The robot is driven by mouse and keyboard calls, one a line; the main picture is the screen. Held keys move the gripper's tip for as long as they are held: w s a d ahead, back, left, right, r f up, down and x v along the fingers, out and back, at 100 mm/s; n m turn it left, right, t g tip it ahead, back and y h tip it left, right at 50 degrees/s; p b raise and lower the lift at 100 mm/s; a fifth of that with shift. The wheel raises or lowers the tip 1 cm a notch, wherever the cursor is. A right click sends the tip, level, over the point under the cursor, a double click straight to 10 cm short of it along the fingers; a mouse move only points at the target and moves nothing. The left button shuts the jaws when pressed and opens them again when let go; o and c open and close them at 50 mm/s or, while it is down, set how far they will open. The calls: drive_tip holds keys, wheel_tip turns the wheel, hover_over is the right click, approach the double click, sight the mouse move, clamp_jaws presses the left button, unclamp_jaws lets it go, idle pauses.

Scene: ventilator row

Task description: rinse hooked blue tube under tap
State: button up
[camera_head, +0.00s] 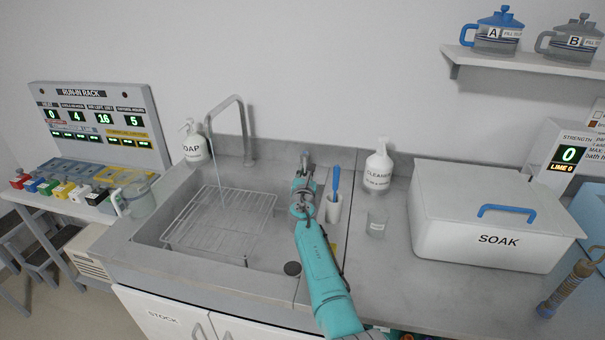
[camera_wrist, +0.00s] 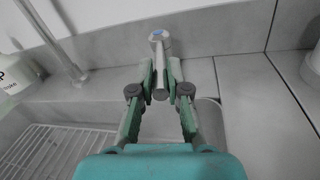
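I cannot pick out a hooked blue tube in either view. The grey tap (camera_head: 244,130) stands at the back of the sink, its spout arching left over a wire rack. A thin pale stream (camera_head: 217,177) falls from the spout. The tap lever, a grey stalk with a blue-marked round head (camera_wrist: 160,37), stands right of the spout. My gripper (camera_wrist: 161,76) has its fingers closely on both sides of this stalk and appears shut on it. In the head view my gripper (camera_head: 306,165) covers most of the lever.
A wire rack (camera_head: 220,222) lies in the sink. Right of my gripper stand a white cup (camera_head: 333,210) with a blue-handled tool, a glass (camera_head: 377,222) and a cleaner bottle (camera_head: 379,170). The lidded SOAK box (camera_head: 450,235) stands further right. A soap bottle (camera_head: 193,143) is behind the sink.

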drive_tip(key=o, duration=0.3)
drive_tip(key=shift+r, duration=5)
